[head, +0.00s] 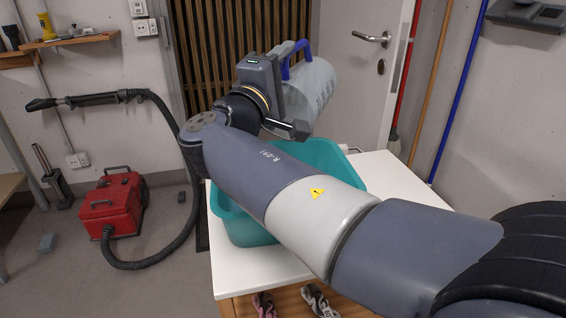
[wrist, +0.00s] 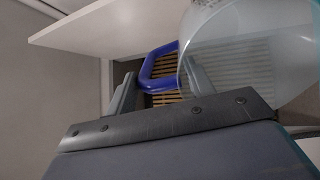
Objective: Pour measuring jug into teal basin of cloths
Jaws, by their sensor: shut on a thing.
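The measuring jug (head: 314,88) is a clear, greyish vessel with a blue handle (head: 296,58). My gripper (head: 291,112) is shut on the jug and holds it above the far part of the teal basin (head: 318,152). The jug lies tilted in the head view, but its mouth and any contents cannot be made out. In the wrist view the clear jug wall (wrist: 250,50) and the blue handle (wrist: 157,68) show at the fingers. My arm covers much of the basin, and no cloths can be seen inside it.
The basin stands on a white tabletop (head: 375,168) with shoes on a shelf below. A red vacuum cleaner (head: 112,203) with a black hose is on the floor at left. A white door (head: 355,75) and a slatted panel (head: 225,50) stand behind.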

